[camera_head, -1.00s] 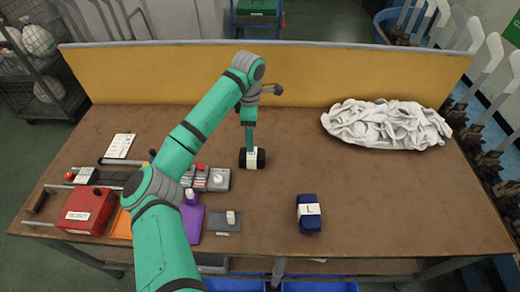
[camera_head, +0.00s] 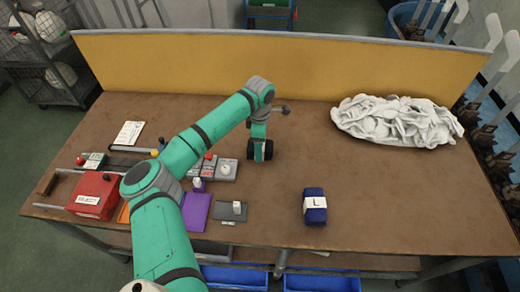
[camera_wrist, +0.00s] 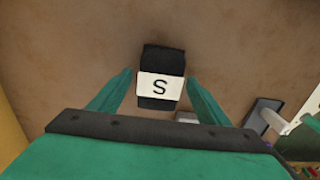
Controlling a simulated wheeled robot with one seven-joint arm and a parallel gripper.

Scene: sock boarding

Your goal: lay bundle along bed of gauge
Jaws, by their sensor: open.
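A dark bundle with a white band marked S (camera_wrist: 162,62) lies on the table. In the wrist view it sits between the two green fingers of my open gripper (camera_wrist: 159,76), with gaps on both sides. In the head view my gripper (camera_head: 260,148) points down over this bundle and hides its middle; its dark ends show on either side (camera_head: 268,151). A navy bundle with a white band marked L (camera_head: 314,206) lies apart, nearer the front edge. A long dark slide with rails and a red knob (camera_head: 122,162) at left may be the gauge; I cannot tell surely.
A white cloth heap (camera_head: 397,121) lies back right. A yellow panel (camera_head: 330,72) closes the back. The right front is clear.

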